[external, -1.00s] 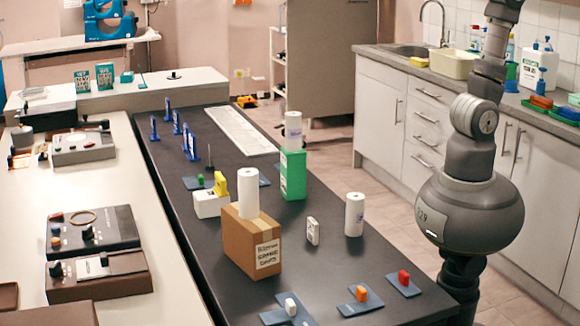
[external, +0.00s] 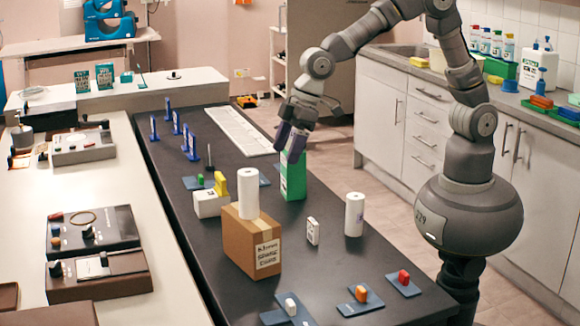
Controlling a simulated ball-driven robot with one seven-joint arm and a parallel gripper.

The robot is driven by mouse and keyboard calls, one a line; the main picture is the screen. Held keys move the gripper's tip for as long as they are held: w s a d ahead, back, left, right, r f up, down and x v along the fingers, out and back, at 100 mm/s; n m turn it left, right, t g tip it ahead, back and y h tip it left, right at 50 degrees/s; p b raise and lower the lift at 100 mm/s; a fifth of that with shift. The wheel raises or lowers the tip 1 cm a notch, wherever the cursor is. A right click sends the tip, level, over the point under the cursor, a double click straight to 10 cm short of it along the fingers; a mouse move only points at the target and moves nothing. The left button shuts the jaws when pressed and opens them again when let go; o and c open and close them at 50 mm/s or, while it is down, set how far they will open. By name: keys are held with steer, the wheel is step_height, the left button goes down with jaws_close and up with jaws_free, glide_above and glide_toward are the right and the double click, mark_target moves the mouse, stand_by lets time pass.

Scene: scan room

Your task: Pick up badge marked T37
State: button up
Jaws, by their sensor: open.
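A small white upright badge-like block (external: 312,231) with dark marks on its face stands on the dark table, right of the cardboard box. I cannot read T37 on it or on anything else. My gripper (external: 291,141) is open, pointing down, at the top of the green box (external: 293,178) farther back. I cannot tell whether it touches the box. The white roll seen earlier on that box does not show; the gripper covers that spot.
A cardboard box (external: 252,250) carries a white roll (external: 248,193). Another roll (external: 354,214) stands to the right. A white box with a yellow item (external: 221,186) is behind. Blue pads with coloured blocks (external: 361,298) lie at the front. Blue upright stands (external: 193,146) are at the left.

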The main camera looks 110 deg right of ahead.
mark_target(313, 221)
steer(key=s+f+g, duration=0.1)
steer(key=s+f, duration=0.1)
steer(key=f, duration=0.4)
steer(key=s+f+g+b, duration=0.1)
steer(key=s+f, duration=0.2)
steer(key=f, duration=0.3)
steer(key=s+d+f+g, duration=0.1)
steer(key=s+f+g, duration=0.1)
steer(key=f, duration=0.5)
steer(key=shift+s, duration=0.3)
steer(key=f+b, duration=0.2)
steer(key=f, duration=0.1)
steer(key=f+b, duration=0.1)
steer(key=f, duration=0.1)
steer(key=shift+w+a, duration=0.3)
steer(key=shift+a, duration=0.05)
steer(key=c, duration=1.1)
